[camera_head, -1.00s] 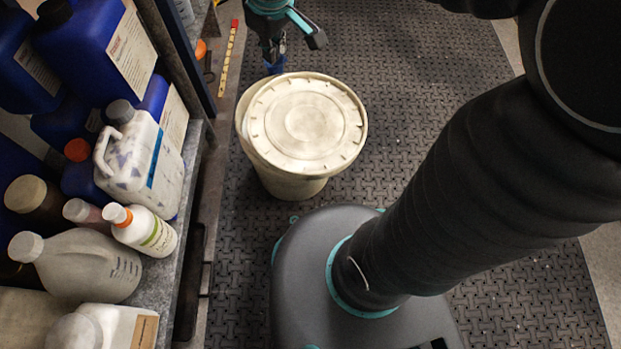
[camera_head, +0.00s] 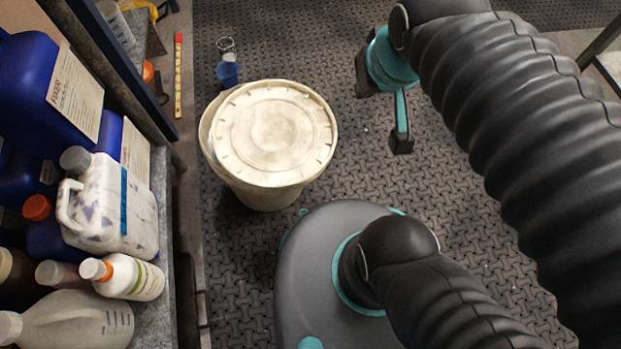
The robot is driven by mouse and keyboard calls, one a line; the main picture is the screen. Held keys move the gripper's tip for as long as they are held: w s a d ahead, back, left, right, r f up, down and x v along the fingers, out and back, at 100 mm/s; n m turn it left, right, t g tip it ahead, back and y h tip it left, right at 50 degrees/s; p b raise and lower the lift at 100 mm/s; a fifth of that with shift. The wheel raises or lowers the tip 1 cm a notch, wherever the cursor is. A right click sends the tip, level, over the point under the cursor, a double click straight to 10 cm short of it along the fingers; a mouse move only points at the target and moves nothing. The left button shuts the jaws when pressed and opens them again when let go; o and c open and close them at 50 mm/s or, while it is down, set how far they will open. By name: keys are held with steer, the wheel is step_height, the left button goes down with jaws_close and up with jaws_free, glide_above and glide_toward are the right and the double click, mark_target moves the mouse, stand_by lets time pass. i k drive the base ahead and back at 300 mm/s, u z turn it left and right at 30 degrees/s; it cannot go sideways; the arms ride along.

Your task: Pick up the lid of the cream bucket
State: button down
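The cream bucket (camera_head: 262,194) stands upright on the dark textured mat, left of centre. Its round cream lid (camera_head: 272,133) lies on top, set off to the right, so a strip of the bucket's rim shows at the left. My gripper (camera_head: 381,112) is in the air to the right of the lid, apart from it. Its two dark-tipped fingers are spread, with nothing seen between them. The far side of the bucket is hidden under the lid.
A shelf (camera_head: 166,225) along the left holds blue canisters, a white jug (camera_head: 108,205) and several bottles. A small blue cup (camera_head: 228,73) and a clear glass (camera_head: 226,47) stand just behind the bucket. A yellow ruler (camera_head: 178,80) lies at the back left. The mat right of the bucket is clear.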

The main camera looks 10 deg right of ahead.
mark_target(270, 136)
steer(key=z, duration=0.3)
steer(key=k, duration=1.65)
steer(key=u, duration=0.85)
steer(key=i, duration=0.5)
